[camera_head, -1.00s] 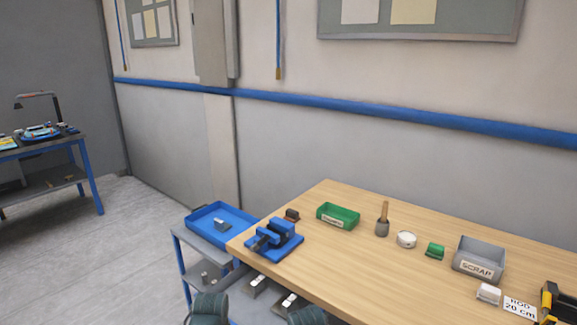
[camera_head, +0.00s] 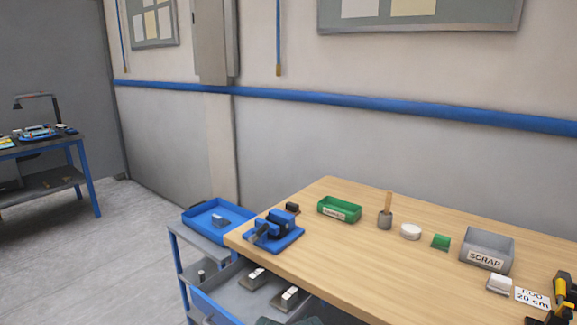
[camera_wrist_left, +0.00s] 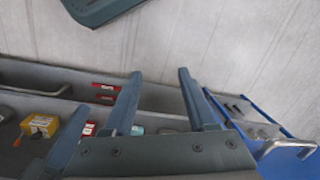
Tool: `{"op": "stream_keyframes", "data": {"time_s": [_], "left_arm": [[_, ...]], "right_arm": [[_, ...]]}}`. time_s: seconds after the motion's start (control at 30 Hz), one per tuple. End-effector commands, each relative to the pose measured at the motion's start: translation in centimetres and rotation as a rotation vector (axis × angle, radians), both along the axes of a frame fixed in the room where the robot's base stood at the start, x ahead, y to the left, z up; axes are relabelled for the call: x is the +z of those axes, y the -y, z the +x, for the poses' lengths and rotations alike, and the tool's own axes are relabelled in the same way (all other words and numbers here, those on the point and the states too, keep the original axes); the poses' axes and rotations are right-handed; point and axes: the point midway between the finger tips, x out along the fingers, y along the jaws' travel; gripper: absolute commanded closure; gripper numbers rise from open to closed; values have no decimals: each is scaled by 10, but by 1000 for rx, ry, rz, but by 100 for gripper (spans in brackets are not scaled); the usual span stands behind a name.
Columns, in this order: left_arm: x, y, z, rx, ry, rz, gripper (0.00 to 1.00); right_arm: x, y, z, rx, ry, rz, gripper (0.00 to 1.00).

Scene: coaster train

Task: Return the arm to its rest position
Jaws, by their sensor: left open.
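My left gripper (camera_wrist_left: 160,73) shows in the left wrist view with its two blue-grey fingers spread apart. Nothing is between the fingertips but grey floor and the edge of a tray or drawer behind them. In the head view only a dark piece of my arm shows at the bottom edge; neither gripper can be seen there. My right gripper is in neither view.
The wooden bench (camera_head: 360,256) bears a blue vise (camera_head: 275,230), a green bin (camera_head: 339,209) and a grey scrap bin (camera_head: 487,250). Floor at left is clear.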

Motion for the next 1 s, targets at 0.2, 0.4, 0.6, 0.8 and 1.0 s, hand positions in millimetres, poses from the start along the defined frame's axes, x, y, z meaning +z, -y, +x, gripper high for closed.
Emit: {"op": "stream_keyframes", "data": {"time_s": [0.2,0.4,0.6,0.8,1.0], "left_arm": [[34,0,0,1,1,-1,43],[71,0,0,1,1,-1,43],[109,0,0,2,1,-1,43],[120,0,0,2,1,-1,43],[119,0,0,2,1,-1,43]], "right_arm": [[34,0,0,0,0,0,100],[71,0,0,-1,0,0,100],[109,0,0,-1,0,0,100],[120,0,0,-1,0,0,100],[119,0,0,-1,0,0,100]]}}
